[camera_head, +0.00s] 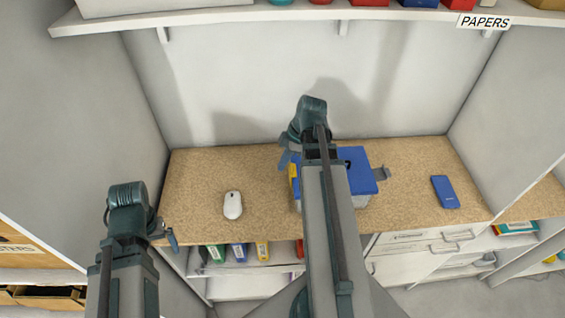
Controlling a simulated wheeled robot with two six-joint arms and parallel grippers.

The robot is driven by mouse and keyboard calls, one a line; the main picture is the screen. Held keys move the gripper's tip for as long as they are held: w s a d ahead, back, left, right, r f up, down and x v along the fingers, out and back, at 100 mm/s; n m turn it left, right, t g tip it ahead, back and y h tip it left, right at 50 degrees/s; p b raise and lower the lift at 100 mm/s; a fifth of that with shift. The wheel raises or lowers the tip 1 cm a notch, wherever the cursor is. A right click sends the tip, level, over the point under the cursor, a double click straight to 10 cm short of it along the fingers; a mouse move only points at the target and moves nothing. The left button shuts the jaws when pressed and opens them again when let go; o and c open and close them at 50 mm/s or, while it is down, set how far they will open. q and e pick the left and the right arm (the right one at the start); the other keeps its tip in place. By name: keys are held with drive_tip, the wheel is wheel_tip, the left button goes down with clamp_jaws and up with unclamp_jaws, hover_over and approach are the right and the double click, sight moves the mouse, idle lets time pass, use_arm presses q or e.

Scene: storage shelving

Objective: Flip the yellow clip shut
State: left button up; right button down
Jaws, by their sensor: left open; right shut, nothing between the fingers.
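A box with a blue lid (362,178) and a pale grey body stands on the wooden worktop, partly hidden behind my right arm. The yellow clip (293,172) shows as a small strip at the box's left side; whether it is up or down cannot be made out. My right gripper (284,159) is shut and empty, close to the clip at the box's upper left; contact cannot be told. My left gripper (173,241) is open and empty at the worktop's front left edge, well away from the box.
A white mouse (233,205) lies on the worktop left of the box, and a blue phone (445,191) lies to the right. The worktop (195,180) is bare at the back left. A shelf with a PAPERS label (484,22) hangs above. Drawers (415,247) are below.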

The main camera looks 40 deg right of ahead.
drive_tip(key=shift+r, duration=0.35)
drive_tip(key=w+a, duration=0.2)
drive_tip(key=a, duration=0.2)
drive_tip(key=s+d+r+p, duration=0.3)
drive_tip(key=d+r+p, duration=0.3)
drive_tip(key=r+p, duration=0.1)
drive_tip(key=shift+r+p, duration=0.4)
drive_tip(key=shift+p, duration=0.15)
drive_tip(key=shift+s, duration=0.1)
